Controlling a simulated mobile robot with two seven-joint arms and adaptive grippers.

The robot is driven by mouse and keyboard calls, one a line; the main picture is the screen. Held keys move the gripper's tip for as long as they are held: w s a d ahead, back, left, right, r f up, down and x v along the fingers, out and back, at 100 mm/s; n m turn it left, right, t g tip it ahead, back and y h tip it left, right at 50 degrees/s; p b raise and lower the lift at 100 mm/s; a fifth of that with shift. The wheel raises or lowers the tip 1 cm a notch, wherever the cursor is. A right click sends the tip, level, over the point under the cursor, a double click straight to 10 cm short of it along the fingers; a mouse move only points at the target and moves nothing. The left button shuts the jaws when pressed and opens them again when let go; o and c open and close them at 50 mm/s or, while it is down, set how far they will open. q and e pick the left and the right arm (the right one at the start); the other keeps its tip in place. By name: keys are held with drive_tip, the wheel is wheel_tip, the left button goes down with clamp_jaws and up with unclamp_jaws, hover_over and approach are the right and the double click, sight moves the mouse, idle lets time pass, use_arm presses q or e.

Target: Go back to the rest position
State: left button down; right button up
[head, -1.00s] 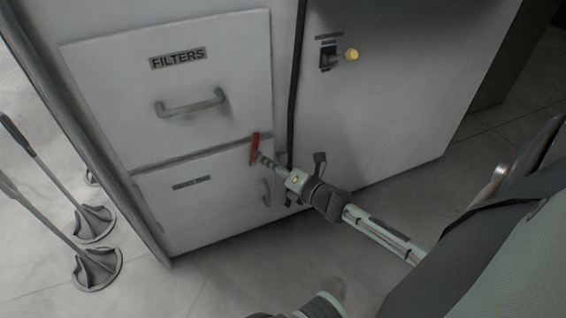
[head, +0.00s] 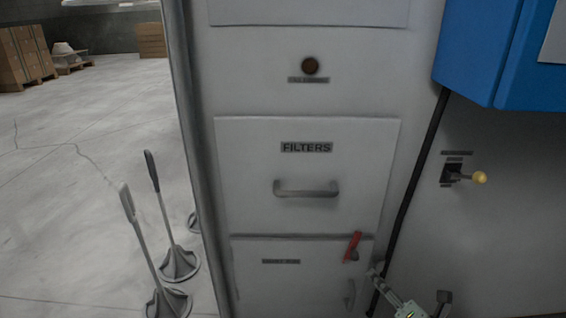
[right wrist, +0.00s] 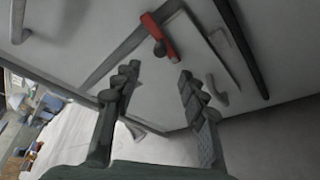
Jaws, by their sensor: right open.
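A red handle (head: 353,246) sits at the upper right edge of the lower drawer. It also shows in the right wrist view (right wrist: 160,36), beyond the fingertips and apart from them. My left gripper is not in view.
The grey cabinet has a drawer marked FILTERS (head: 306,190) and a yellow-knobbed switch (head: 478,177). A blue box (head: 480,50) hangs at upper right. Open floor (head: 90,120) stretches left, with cartons (head: 25,55) far back.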

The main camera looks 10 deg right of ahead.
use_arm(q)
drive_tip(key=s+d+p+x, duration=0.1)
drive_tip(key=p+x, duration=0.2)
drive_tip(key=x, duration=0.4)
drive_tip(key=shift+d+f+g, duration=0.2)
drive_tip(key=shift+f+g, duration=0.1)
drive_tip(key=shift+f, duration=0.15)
use_arm(e)
drive_tip(key=s+a+f+m+g+h, duration=0.1)
drive_tip(key=s+a+f+m+g, duration=0.2)
drive_tip(key=s+m+g, duration=0.3)
drive_tip(key=s+a+f+m+g+h, duration=0.1)
drive_tip(key=s+a+f+m+g, duration=0.3)
drive_tip(key=s+m, duration=0.8)
wheel_tip(320, 180, down, 3)
drive_tip(key=m+g, duration=0.2)
drive_tip(key=m, duration=0.4)
drive_tip(key=shift+a+r+h, duration=0.15)
drive_tip(key=shift+r+h, duration=0.05)
drive_tip(key=shift+h, duration=0.2)
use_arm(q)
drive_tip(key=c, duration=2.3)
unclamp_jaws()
use_arm(e)
drive_tip(key=shift+c, duration=0.3)
